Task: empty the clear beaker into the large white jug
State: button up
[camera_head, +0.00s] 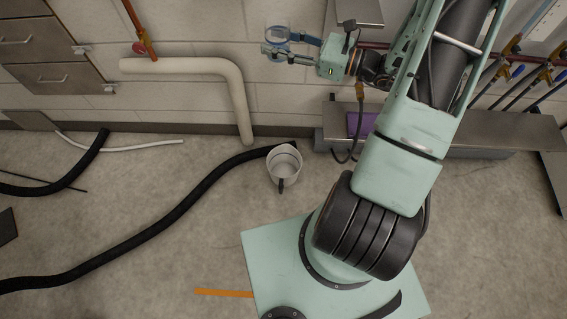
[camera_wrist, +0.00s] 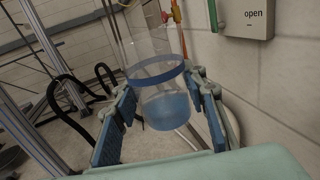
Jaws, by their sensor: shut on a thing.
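The clear beaker (camera_wrist: 168,108) is between the blue pads of my gripper (camera_wrist: 160,120) in the wrist view. It holds a bluish clear liquid in its lower part and has a blue band around it. In the head view the beaker (camera_head: 276,34) is small, held by my gripper (camera_head: 275,44) near the wall, well above the floor. My gripper is shut on it. The large white jug (camera_head: 285,166) stands on the floor, below the beaker in the head view, with its dark handle toward the bottom of the picture. Its open top faces up and looks empty.
A black hose (camera_head: 150,222) runs over the floor and ends at the jug. A cream pipe (camera_head: 190,67) bends down to the floor at left of the beaker. A grey bench (camera_head: 470,137) with a purple item (camera_head: 362,123) stands at right. In the wrist view a box marked "open" (camera_wrist: 246,18) is on the wall.

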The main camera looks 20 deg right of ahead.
jog(key=d+f+b, duration=0.2)
jog(key=f+b, duration=0.5)
jog(key=f, duration=1.2)
jog(key=d+f+b, duration=0.2)
jog(key=f+b, duration=0.5)
jog(key=f, duration=1.2)
jog(key=s+a+f+b, duration=0.1)
jog(key=f+b, duration=0.3)
jog(key=f, duration=0.6)
jog(key=s+a+f+b, duration=0.2)
jog(key=s+f+b, duration=0.2)
jog(key=f, duration=0.7)
jog(key=s+a+f+m+t+h+b, duration=0.1)
jog(key=s+a+f+b, duration=0.1)
jog(key=f, duration=0.9)
jog(key=shift+s+f+b, duration=0.15)
jog(key=shift+s+b, duration=0.4)
jog(key=shift+b, duration=0.7)
jog(key=shift+w, duration=0.15)
